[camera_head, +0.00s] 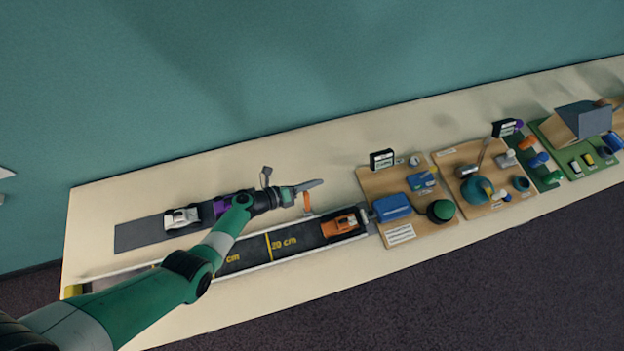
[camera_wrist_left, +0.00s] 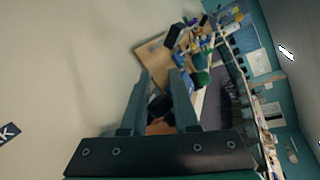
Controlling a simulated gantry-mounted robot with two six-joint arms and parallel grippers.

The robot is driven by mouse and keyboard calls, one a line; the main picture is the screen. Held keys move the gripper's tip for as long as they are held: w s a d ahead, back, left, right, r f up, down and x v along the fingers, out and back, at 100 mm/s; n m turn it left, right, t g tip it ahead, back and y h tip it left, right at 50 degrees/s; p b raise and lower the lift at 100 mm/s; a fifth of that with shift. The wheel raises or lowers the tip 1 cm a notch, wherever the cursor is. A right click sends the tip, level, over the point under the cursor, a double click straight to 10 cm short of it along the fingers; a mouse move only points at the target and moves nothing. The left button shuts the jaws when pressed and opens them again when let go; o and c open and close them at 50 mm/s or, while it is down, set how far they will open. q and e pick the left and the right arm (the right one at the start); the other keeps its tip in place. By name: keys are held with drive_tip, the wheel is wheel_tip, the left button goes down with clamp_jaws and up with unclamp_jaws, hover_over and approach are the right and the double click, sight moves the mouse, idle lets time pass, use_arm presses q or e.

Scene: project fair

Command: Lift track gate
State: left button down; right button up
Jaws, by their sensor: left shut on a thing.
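A dark test track (camera_head: 290,240) with yellow centimetre marks runs along the front of the table. An orange car (camera_head: 342,223) sits at its right end. A small upright orange piece, seemingly the track gate (camera_head: 306,202), stands by the track's back edge, left of the car. My right gripper is not in view.
A white car (camera_head: 181,217) stands on a dark strip (camera_head: 140,235) behind my left arm, with a purple piece (camera_head: 221,206) beside it. Wooden display boards (camera_head: 410,236) with blue and green parts stand to the right. The table behind the gripper is mostly clear.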

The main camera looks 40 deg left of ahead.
use_arm(q)
drive_tip(key=shift+s+a+f, duration=0.1)
drive_tip(key=shift+s+f, duration=0.05)
drive_tip(key=shift+f, duration=0.4)
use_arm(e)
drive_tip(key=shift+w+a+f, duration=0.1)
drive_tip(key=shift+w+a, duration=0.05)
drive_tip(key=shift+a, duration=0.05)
use_arm(q)
drive_tip(key=c, duration=0.7)
unclamp_jaws()
drive_tip(key=shift+r, duration=0.25)
